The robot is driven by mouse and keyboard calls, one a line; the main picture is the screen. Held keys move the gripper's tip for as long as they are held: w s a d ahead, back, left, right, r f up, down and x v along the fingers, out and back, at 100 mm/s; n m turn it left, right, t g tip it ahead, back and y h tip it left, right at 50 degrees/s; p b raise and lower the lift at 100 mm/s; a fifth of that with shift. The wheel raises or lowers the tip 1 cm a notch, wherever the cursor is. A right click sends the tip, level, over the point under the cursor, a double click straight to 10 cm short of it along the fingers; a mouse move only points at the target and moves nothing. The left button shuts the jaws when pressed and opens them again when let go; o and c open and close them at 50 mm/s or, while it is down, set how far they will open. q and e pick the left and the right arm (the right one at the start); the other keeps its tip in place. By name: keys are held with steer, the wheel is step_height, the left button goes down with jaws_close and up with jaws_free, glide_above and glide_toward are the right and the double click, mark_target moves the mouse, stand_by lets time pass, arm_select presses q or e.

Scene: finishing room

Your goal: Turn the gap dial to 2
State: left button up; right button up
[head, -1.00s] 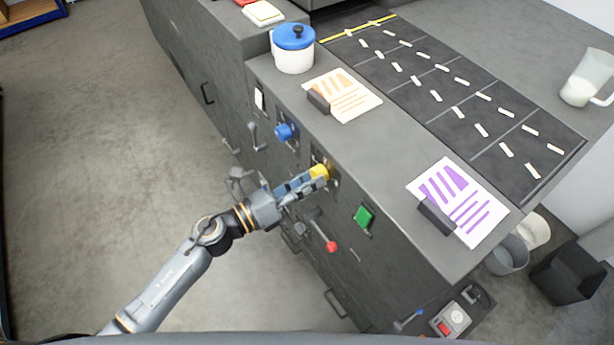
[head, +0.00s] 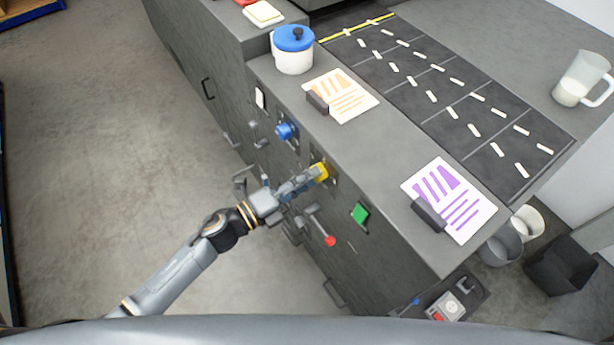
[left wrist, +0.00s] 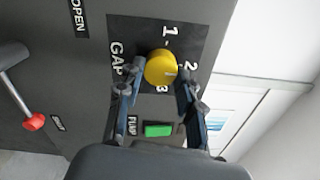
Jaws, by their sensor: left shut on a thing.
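The yellow gap dial (head: 321,172) sits on the dark front of the machine. In the left wrist view the dial (left wrist: 161,67) stands on a black plate (left wrist: 125,32) marked GAP, with 1 above, 2 at the right and 3 below. The dial's short white mark points right, toward the 2 side; I cannot tell if it lines up exactly. My left gripper (head: 314,175) is shut on the dial, one finger on each side of it. My right gripper is not in view.
A blue dial (head: 286,131) is up-left of the yellow one. A red-tipped lever (head: 329,240) and a green button (head: 360,213) are close below it. A white pot with a blue lid (head: 293,48) and printed cards (head: 450,200) rest on top. Open floor lies left.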

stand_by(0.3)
arm_select(q)
steer(key=o, duration=1.2)
steer(key=v, duration=1.2)
